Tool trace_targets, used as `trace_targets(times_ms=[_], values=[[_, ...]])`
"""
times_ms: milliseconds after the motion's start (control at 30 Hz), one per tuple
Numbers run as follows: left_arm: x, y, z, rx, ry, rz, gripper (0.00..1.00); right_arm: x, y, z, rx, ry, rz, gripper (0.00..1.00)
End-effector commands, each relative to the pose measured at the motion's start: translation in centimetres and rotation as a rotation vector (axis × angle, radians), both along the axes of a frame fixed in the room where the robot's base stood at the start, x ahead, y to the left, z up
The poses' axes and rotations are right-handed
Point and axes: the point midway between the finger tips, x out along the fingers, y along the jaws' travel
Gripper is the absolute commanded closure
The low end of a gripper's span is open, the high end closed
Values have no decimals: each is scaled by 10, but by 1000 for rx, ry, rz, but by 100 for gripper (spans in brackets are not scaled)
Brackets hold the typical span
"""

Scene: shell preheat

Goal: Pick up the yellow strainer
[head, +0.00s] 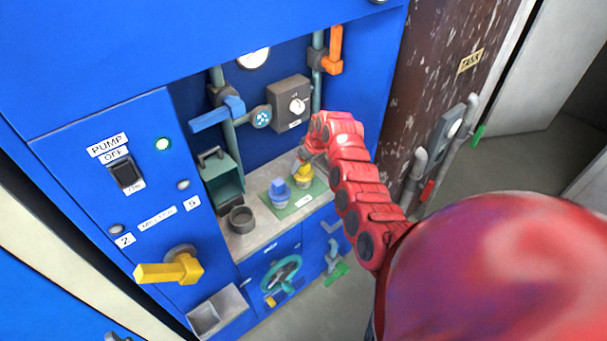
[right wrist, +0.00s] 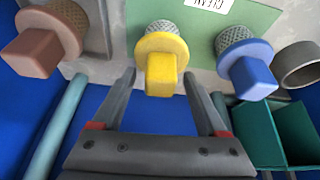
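The yellow strainer (head: 304,176) stands on the green mat (head: 284,212) on the ledge. In the right wrist view the yellow strainer (right wrist: 161,65) has a square yellow handle and a grey mesh end. My right gripper (right wrist: 159,78) is open, its fingertips on either side of the handle's near end, with gaps showing. In the head view my right gripper (head: 310,158) is at the strainer and partly hidden by my red arm. My left gripper is not in view.
A blue strainer (right wrist: 249,72) stands right of the yellow one in the wrist view, with a brown strainer (right wrist: 45,40) at left. A grey cup (head: 242,219) and an open teal box (head: 221,180) are close by. A panel with pipes and valves rises behind.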

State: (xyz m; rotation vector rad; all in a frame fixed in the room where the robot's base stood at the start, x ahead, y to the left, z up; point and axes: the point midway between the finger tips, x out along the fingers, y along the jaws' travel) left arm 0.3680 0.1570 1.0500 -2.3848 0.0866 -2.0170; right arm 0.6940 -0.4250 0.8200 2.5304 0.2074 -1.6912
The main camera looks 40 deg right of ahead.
Motion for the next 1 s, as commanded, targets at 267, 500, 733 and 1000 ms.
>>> trace_targets(times_ms=[267, 500, 733, 1000], values=[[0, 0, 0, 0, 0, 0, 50, 0, 0, 0, 0, 0, 0, 76], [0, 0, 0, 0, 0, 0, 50, 0, 0, 0, 0, 0, 1, 100], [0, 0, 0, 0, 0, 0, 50, 0, 0, 0, 0, 0, 1, 100], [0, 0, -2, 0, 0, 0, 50, 1, 0, 3, -2, -2, 0, 100]])
